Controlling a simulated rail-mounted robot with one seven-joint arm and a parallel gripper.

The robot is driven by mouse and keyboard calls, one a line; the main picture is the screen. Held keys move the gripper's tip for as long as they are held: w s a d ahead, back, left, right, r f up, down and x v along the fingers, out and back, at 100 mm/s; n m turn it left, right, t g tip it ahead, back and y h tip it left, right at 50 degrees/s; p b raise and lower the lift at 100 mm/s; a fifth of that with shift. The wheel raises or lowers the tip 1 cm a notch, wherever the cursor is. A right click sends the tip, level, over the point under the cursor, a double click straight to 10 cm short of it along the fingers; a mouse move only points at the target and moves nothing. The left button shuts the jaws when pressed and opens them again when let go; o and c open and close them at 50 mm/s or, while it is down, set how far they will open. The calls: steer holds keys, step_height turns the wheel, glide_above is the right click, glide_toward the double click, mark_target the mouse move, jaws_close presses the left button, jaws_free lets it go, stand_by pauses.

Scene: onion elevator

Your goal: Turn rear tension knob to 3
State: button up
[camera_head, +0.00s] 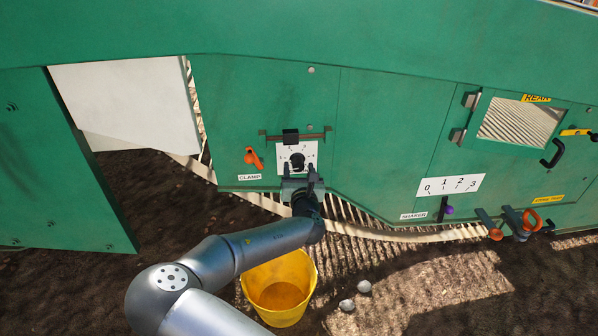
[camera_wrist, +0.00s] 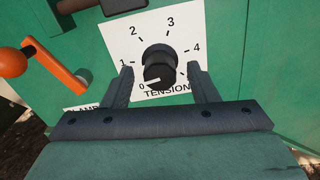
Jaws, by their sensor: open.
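A black round tension knob (camera_wrist: 160,65) sits on a white dial plate (camera_wrist: 118,42) numbered 0 to 4, with "TENSION" printed beneath. The knob's white mark points at the lower left, close to 0. The same knob (camera_head: 297,161) shows in the head view on the green machine panel. My gripper (camera_wrist: 163,85) is open, with one finger to the left and one to the right of the knob. A gap shows on both sides, and the gripper holds nothing. In the head view my gripper (camera_head: 299,171) is just below the knob. How deep the fingertips reach is unclear.
An orange clamp lever (camera_head: 254,158) is left of the dial. A dark latch block (camera_head: 290,136) on a bar is just above it. The shaker scale (camera_head: 450,186) and its lever are to the right. A yellow bucket (camera_head: 280,287) stands on the soil below my arm.

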steer(key=shift+w, duration=0.15)
steer(key=c, duration=1)
steer(key=shift+o, duration=0.2)
